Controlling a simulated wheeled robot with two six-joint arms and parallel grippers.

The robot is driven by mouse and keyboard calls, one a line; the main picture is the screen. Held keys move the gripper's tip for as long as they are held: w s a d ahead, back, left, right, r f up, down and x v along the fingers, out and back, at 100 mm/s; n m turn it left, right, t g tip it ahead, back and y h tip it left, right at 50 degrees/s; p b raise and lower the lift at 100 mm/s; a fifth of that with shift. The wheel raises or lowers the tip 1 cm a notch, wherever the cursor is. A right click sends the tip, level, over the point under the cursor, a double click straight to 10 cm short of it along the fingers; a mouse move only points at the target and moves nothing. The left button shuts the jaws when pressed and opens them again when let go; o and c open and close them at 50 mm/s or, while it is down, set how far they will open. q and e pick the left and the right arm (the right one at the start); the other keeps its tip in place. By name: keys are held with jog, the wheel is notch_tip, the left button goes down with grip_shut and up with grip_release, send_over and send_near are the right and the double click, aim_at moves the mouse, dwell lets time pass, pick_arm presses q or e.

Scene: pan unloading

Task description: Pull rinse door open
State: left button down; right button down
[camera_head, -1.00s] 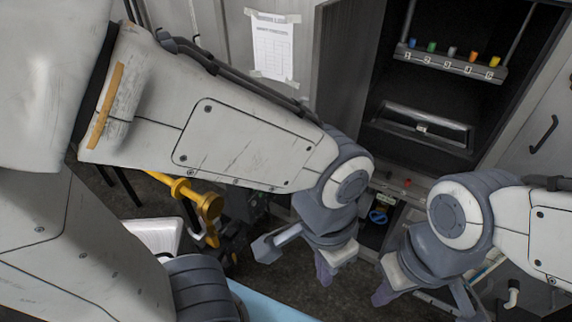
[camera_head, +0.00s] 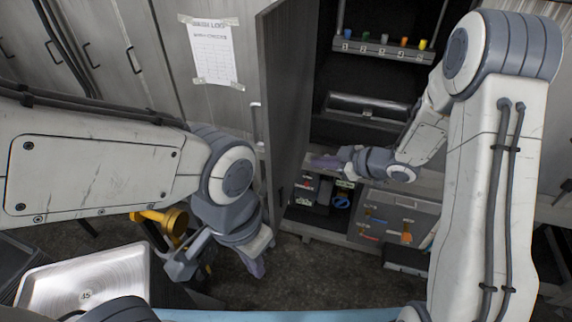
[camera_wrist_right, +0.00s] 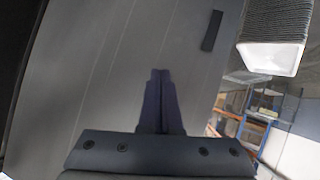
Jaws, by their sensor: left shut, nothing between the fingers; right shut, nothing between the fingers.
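The tall grey door (camera_head: 287,105) stands swung out at the left side of a dark open cabinet bay (camera_head: 370,75). My right gripper (camera_head: 318,162) is shut and empty, reaching in front of the bay with its purple fingertips pointing left towards the door. In the right wrist view the shut fingers (camera_wrist_right: 160,80) point at a broad grey panel (camera_wrist_right: 100,75) with a dark bar (camera_wrist_right: 212,30) on it. I cannot tell whether the fingertips touch it. My left gripper (camera_head: 256,266) is shut and empty, hanging low left of the cabinet.
A rack with numbered coloured knobs (camera_head: 385,48) and a metal ledge (camera_head: 365,108) are inside the bay. A lower shelf (camera_head: 340,200) holds small items. A metal tray (camera_head: 85,280) lies at lower left. A paper sheet (camera_head: 212,52) is taped to the left cabinets.

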jog(key=s+d+r+n+g+y, duration=0.15)
jog(key=s+d+y, duration=0.25)
jog(key=s+y, duration=0.4)
jog(key=p, duration=0.7)
send_near(275, 168)
jog(key=shift+g, duration=0.35)
jog(key=x, duration=0.3)
jog(key=r+x, duration=0.1)
jog(key=x, duration=0.1)
jog(key=shift+a, duration=0.2)
jog(key=shift+w+a+f, duration=0.2)
jog(key=shift+w+a, duration=0.1)
jog(key=shift+a, duration=0.35)
